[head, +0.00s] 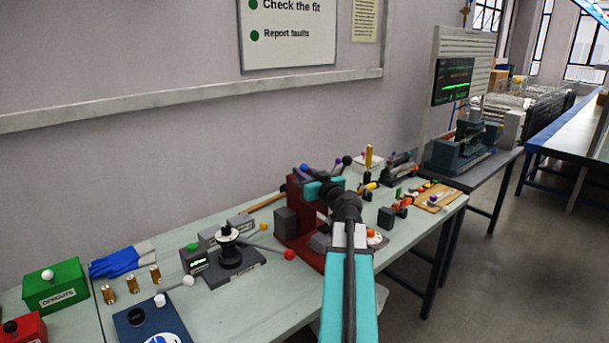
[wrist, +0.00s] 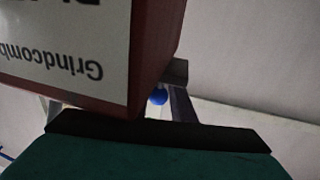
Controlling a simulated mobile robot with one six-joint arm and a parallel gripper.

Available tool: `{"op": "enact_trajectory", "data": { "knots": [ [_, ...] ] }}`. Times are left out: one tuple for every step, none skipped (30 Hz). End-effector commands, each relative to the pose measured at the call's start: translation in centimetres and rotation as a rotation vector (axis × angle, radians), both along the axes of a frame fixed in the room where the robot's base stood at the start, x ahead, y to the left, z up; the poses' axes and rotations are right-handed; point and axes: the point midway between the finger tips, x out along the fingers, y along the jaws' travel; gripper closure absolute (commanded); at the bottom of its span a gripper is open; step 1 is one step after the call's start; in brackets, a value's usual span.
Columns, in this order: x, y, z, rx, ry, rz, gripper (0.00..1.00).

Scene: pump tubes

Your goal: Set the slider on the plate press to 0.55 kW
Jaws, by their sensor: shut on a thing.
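The plate press is most likely the dark red machine (head: 292,222) on the bench in the head view. In the wrist view its red housing (wrist: 155,50) fills the upper left, with a white label reading "Grindcomb…" upside down. My gripper (wrist: 165,92) is at the housing's edge, shut on a small blue knob (wrist: 157,97), apparently the slider's. The housing hides part of the fingers and the knob's mount. The slider's scale and any kW reading are not visible. In the head view my teal and black arm hides part of the press.
A black stand with a red-tipped lever (head: 289,254) sits left of the press. Blue gloves (head: 115,261), brass pieces and a green box (head: 56,286) are farther left. To the right are small coloured parts and a wooden board (head: 437,197). The wall runs behind the bench.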

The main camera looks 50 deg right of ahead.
Motion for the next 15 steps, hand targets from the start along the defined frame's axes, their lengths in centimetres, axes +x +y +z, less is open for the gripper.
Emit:
{"op": "enact_trajectory", "data": {
  "knots": [
    [0.27,0.65,-0.11,0.001,0.003,0.019,1.0],
    [0.23,0.6,-0.11,0.001,0.003,0.018,1.0],
    [0.18,0.55,-0.11,0.001,0.003,0.017,0.74],
    [0.14,0.5,-0.11,0.001,0.003,0.017,0.69],
    [0.1,0.43,-0.1,0.001,0.003,0.015,0.64],
    [0.03,0.33,-0.09,0.001,0.003,0.014,0.6],
    [-0.02,0.25,-0.08,0.001,0.003,0.012,0.6],
    [-0.07,0.17,-0.08,0.001,0.002,0.011,0.6],
    [-0.12,0.09,-0.07,0.001,0.002,0.009,0.6],
    [-0.16,0.04,-0.07,0.001,0.002,0.008,0.6],
    [-0.19,-0.02,-0.06,0.001,0.002,0.008,0.6],
    [-0.22,-0.07,-0.06,0.001,0.002,0.007,0.6],
    [-0.24,-0.1,-0.06,0.001,0.002,0.006,0.6],
    [-0.25,-0.1,-0.05,0.001,0.002,0.006,0.6],
    [-0.28,-0.11,-0.06,0.001,0.002,0.005,0.6]
  ]
}}
